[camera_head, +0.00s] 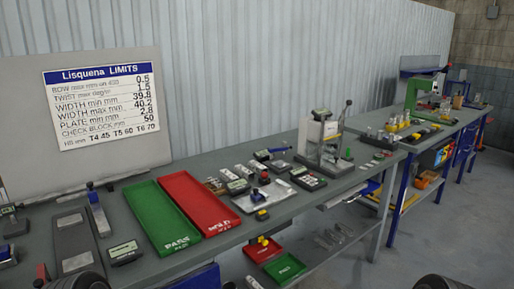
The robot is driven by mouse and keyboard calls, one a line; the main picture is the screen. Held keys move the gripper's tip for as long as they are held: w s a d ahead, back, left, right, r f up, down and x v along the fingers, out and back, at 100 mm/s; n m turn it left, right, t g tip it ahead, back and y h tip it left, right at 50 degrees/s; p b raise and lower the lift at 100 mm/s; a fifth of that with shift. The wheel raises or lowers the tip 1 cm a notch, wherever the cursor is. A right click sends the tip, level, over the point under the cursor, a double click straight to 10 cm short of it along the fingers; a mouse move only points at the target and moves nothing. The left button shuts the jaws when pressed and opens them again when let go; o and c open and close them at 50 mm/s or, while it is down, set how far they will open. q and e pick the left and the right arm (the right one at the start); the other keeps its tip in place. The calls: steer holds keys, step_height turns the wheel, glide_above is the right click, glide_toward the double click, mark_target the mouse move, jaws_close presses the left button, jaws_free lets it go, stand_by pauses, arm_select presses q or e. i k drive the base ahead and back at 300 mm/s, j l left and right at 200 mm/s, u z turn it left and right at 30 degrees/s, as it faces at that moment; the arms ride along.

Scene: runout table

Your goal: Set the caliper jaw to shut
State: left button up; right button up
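A small dark device with a display and a pale bar (272,153), which looks like a digital caliper, lies towards the back of the near table. It is too small to tell how far its jaw is open. Another dark item with a light face (8,209) is cut by the left edge; I cannot tell whether it is a caliper. No gripper fingers show. Dark rounded shapes at the bottom edge, left and right, may be parts of my arms.
A green PASS tray (161,217) and red HOLD tray (199,204) lie on the grey table (222,239). Several gauges and a plate (278,196) lie right of them. A press-like stand (324,145) rises behind. A limits sign (101,106) stands at the back left.

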mark_target(258, 194)
steer(key=i+l, duration=0.1)
steer(key=l, duration=0.25)
steer(key=i+l+u, duration=0.1)
steer(key=l, duration=0.3)
steer(key=u, duration=1.65)
steer(key=z, duration=1.5)
steer(key=i+l+z, duration=0.1)
steer(key=i+l, duration=0.65)
steer(key=i+l+z, duration=0.15)
steer(key=i+l, duration=0.5)
steer(key=i, duration=0.1)
